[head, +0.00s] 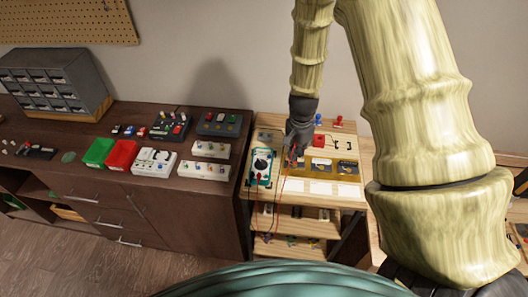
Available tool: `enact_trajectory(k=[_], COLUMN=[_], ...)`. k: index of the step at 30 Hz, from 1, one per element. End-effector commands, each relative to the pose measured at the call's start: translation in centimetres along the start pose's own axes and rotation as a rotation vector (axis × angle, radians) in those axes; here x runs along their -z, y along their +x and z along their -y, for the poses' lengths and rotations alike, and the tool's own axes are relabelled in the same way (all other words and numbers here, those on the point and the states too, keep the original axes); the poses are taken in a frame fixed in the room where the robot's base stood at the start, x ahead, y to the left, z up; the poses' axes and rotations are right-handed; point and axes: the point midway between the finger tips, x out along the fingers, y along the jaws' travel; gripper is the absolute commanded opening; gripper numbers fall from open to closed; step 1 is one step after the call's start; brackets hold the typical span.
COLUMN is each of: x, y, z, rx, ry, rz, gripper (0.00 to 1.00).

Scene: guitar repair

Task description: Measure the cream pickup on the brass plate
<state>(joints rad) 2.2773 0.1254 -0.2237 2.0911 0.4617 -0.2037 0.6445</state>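My gripper (294,157) points down over the small wooden bench in the head view. Its fingers are dark and small, and I cannot tell whether they are open or shut. Thin red leads run up close to the fingertips. A brass-coloured plate (333,175) lies on the bench top just right of and below the fingertips, with several dark pieces on it. Pale rectangles (321,187) lie along its front. I cannot make out which piece is the cream pickup. A teal-edged meter (262,166) with a dark dial lies left of the plate.
A red block (321,141) and red and blue upright items stand behind the plate. My own arm covers the right side.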

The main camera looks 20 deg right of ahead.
Motion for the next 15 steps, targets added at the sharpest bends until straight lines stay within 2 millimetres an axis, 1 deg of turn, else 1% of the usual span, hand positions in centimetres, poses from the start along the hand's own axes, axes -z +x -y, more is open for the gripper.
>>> enact_trajectory(k=[8, 11, 15], x=[0.0, 0.0, 0.0], y=[0.0, -0.3, -1.1], z=[0.0, 0.0, 0.0], rx=[-0.001, -0.001, 0.000], ry=[0.000, 0.000, 0.000], rz=[0.000, 0.000, 0.000], gripper=[0.00, 0.00, 0.00])
